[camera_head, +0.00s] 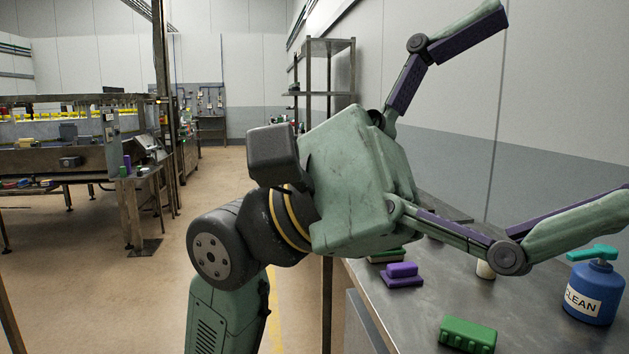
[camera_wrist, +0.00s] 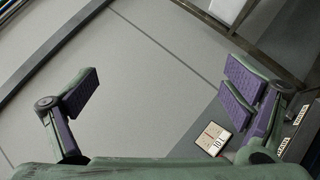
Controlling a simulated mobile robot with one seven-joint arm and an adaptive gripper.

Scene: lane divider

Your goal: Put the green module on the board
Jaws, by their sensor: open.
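A green ribbed block (camera_head: 468,334), which looks like the green module, lies on the metal table near the front edge of the head view. Another green piece (camera_head: 388,254) on the table is partly hidden by my gripper, so I cannot tell what it is. I cannot clearly pick out the board; a dark flat panel (camera_head: 447,214) shows partly behind my gripper. My gripper (camera_head: 565,108) is raised above the table with its fingers spread wide and nothing between them. In the wrist view, my gripper (camera_wrist: 162,90) is open and faces a grey wall.
A purple block (camera_head: 402,272) lies on the metal table (camera_head: 400,318). A blue bottle labelled CLEAN (camera_head: 593,292) stands at the right. A small pale cylinder (camera_head: 485,268) stands behind the finger. Table between the blocks is bare.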

